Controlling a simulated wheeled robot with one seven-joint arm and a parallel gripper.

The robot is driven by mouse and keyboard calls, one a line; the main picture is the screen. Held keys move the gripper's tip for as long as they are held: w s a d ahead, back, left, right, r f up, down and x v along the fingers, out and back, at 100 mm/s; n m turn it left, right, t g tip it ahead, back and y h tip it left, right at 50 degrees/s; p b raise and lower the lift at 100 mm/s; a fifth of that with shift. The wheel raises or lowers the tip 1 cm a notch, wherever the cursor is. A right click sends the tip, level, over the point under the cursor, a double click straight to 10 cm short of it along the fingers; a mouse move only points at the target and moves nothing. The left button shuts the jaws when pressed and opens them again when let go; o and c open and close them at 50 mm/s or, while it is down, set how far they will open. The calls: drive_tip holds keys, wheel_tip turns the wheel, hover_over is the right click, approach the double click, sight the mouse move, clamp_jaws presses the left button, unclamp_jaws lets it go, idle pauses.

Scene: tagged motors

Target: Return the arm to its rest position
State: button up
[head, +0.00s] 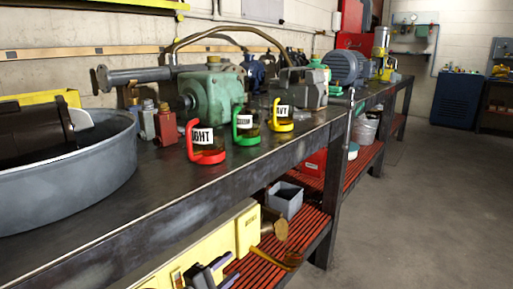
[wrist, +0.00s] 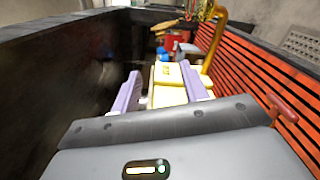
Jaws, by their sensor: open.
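In the wrist view, my gripper (wrist: 164,82) has its two pale purple fingers apart, with no object held between them. A yellow case (wrist: 168,92) lies beyond the fingers; I cannot tell the gap to it. The head view shows a yellow case (head: 225,240) on the lower shelf, with purple-grey parts at the bottom edge that may be my fingers. On the bench stand tagged things: a red-handled one (head: 205,143) reading DHT, a green-handled one (head: 246,127) and a yellow-handled one (head: 281,115). Most of my arm is out of view.
The dark workbench (head: 120,215) overhangs a red slatted shelf (head: 310,225), which also shows close on the right in the wrist view (wrist: 240,85). A grey bin (head: 285,200) sits on the shelf. A round metal tub (head: 75,185) stands on the bench. The floor (head: 420,215) at right is clear.

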drive_tip(key=s+d+r+m+g+y, duration=0.1)
drive_tip(key=s+d+m+g, duration=0.4)
drive_tip(key=d, duration=0.5)
drive_tip(key=s+d+r+m+g+y, duration=0.1)
drive_tip(key=s+d+m+g+y, duration=0.2)
drive_tip(key=d+g, duration=0.5)
drive_tip(key=s+d+r+m+t+y, duration=0.2)
drive_tip(key=s+r+m+y, duration=0.1)
drive_tip(key=s, duration=0.4)
drive_tip(key=s+d+r+m+t+y, duration=0.2)
drive_tip(key=s+r+m+y, duration=0.1)
drive_tip(key=s, duration=0.4)
drive_tip(key=shift+s+d+r+y, duration=0.15)
drive_tip(key=shift+s+d+y, duration=0.15)
drive_tip(key=shift+s+y, duration=0.15)
